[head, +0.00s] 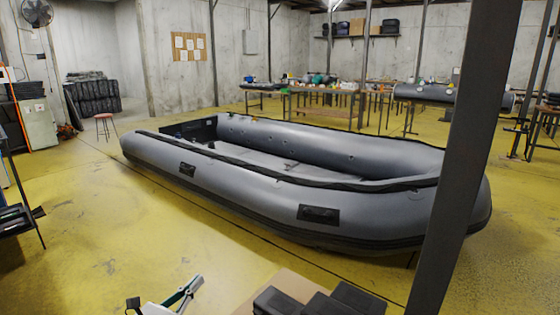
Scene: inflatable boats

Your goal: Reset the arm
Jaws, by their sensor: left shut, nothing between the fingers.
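My left gripper (190,286) shows at the bottom edge, left of centre, low in front of the boat. Only its white and dark end parts are in the picture. It is shut and empty, and touches nothing that I can see. My right gripper is not in view. A large grey inflatable boat (240,190) with black patches lies across the middle of the floor, beyond the gripper and apart from it.
A dark post (465,160) rises at the right, in front of the boat. Black cases (320,303) lie beside cardboard (285,286) at the bottom. A red stool (105,120) stands back left. Cluttered tables (325,91) line the back. Yellow floor (90,220) is clear at left.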

